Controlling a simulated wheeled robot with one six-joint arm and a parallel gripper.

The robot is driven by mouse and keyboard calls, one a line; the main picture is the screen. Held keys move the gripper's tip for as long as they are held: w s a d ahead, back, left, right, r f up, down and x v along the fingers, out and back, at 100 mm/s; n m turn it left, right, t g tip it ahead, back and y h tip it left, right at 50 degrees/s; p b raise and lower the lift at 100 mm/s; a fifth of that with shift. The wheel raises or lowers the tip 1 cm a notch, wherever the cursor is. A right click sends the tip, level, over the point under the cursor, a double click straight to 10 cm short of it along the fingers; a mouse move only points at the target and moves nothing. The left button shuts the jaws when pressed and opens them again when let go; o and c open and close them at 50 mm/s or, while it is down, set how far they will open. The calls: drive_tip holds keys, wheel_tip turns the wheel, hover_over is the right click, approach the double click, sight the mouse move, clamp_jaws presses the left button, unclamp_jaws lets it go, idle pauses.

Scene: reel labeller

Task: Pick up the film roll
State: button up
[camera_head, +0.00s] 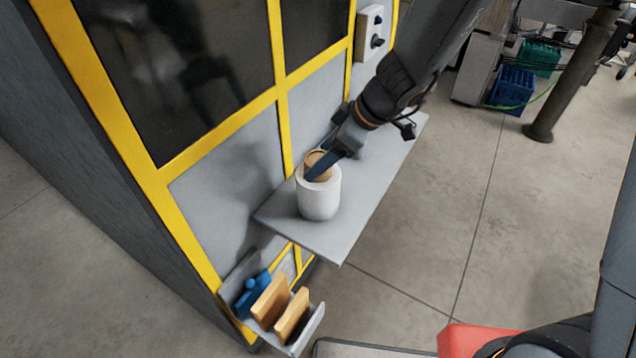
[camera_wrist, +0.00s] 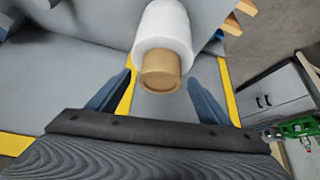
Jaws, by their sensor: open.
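The film roll (camera_head: 318,199) is a white cylinder with a brown cardboard core sticking out of its top. It stands upright on the grey shelf (camera_head: 345,225) of the yellow-framed machine. My gripper (camera_head: 325,160) is at the top of the roll, beside the core. In the wrist view my gripper (camera_wrist: 158,85) has its two blue fingers spread wide. The brown core of the film roll (camera_wrist: 164,30) lies between the fingers in that view, with a visible gap on each side. The jaws hold nothing.
Below the shelf, a small holder (camera_head: 312,330) carries a blue tool and wooden-coloured blocks. The machine's panels and yellow posts (camera_head: 285,135) rise close behind the roll. A control box (camera_head: 372,32) is on the machine wall. The shelf's front and right parts are clear.

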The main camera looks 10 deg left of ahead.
drive_tip(key=shift+x, duration=1.1)
clamp_jaws()
